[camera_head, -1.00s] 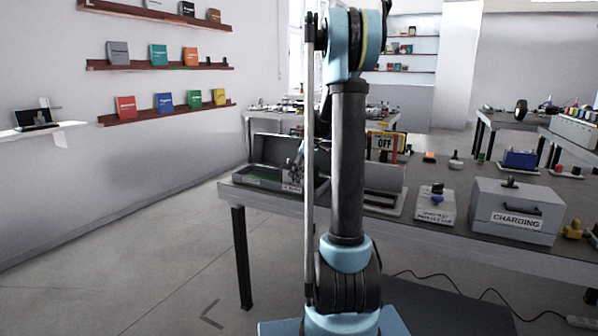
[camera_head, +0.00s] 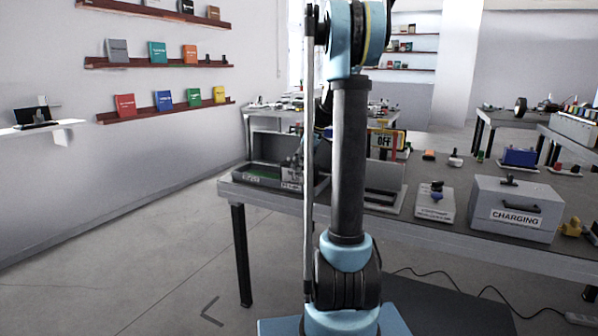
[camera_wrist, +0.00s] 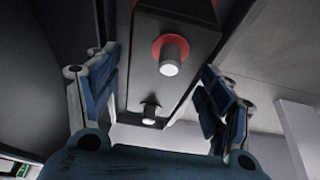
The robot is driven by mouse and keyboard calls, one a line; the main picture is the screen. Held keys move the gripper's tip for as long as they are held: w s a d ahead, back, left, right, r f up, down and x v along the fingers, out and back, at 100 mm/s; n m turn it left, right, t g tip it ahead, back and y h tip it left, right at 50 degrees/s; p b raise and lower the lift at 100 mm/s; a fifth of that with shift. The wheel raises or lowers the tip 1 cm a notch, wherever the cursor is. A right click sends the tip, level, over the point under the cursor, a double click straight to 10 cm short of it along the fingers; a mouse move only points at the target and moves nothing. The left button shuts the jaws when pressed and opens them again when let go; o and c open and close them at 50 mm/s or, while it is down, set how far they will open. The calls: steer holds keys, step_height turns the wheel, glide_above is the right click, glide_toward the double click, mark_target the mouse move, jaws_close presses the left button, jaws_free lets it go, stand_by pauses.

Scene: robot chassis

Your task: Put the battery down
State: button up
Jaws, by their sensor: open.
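In the wrist view a dark grey box-shaped battery (camera_wrist: 145,88) shows two round metal terminals, one with a red ring around it. The blue fingers of my gripper (camera_wrist: 157,75) are spread on either side, with gaps between them and the battery. What lies under the battery is hard to tell. In the head view my gripper (camera_head: 296,163) is at the left part of the table, over a low dark case (camera_head: 262,180), partly hidden by my arm. The battery cannot be made out there.
On the grey table (camera_head: 480,237) stand a second open case (camera_head: 384,199), a pale box with a knob (camera_head: 434,204) and a grey CHARGING box (camera_head: 516,208). Shelves hang on the left wall.

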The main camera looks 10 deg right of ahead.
steer(key=v, duration=0.8)
steer(key=shift+d+r, duration=0.1)
steer(key=shift+r, duration=0.25)
steer(key=shift+s, duration=0.25)
steer(key=s+a+f+m+h, duration=0.1)
steer(key=s+a+f+m, duration=0.2)
steer(key=s, duration=0.8)
steer(key=s+f+m+h, duration=0.15)
steer(key=s+f, duration=0.35)
steer(key=s, duration=0.6)
steer(key=s+a+f+m, duration=0.2)
steer(key=s+f+m, duration=0.15)
steer(key=s, duration=0.65)
steer(key=s+d+f+m+h, duration=0.1)
steer(key=s+f+m, duration=0.1)
steer(key=s+f, duration=0.7)
steer(key=shift+m, duration=0.3)
steer(key=shift+d, duration=0.1)
steer(key=shift+c, duration=0.3)
